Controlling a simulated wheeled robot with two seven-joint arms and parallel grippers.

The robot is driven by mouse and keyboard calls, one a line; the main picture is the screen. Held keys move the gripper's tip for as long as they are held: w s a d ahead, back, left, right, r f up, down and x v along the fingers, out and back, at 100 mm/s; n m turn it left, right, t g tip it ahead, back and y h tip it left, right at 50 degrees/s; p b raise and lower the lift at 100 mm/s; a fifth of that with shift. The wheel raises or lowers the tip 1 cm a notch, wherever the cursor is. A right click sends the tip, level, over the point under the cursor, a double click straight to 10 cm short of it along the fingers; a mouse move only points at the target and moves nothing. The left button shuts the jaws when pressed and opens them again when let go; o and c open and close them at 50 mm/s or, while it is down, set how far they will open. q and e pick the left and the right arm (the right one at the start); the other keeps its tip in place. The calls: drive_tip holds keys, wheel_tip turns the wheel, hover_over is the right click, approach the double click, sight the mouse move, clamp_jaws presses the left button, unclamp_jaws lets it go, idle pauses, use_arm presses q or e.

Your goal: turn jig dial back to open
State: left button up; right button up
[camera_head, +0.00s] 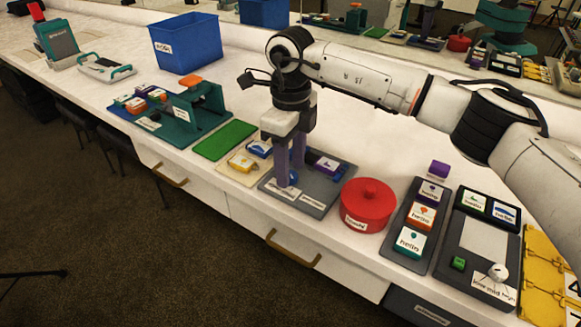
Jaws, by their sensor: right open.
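A dark grey board (335,182) lies near the front edge of the counter, with two white labels along its front side. I take it for the jig, but I cannot read its labels. My right gripper (289,177) points straight down over the left part of this board, its two purple fingers apart. A small pale piece shows low between the fingertips; it may be the dial, mostly hidden by the fingers, and its setting cannot be told. A purple block (325,165) with a white label sits on the board, right of the fingers. My left gripper is not in view.
A red lidded pot (367,204) stands right of the board. Further right are a tray of labelled blocks (433,190) and a panel with a white low-mid-high knob (498,272). Left are a green mat (224,139), a teal stand (197,110) and a blue bin (187,45).

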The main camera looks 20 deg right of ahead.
drive_tip(key=shift+f, duration=0.45)
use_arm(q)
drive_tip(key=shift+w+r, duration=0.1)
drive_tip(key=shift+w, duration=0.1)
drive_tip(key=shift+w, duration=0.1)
use_arm(e)
drive_tip(key=shift+c, duration=0.4)
drive_tip(key=c, duration=1)
drive_tip(key=shift+o, duration=0.2)
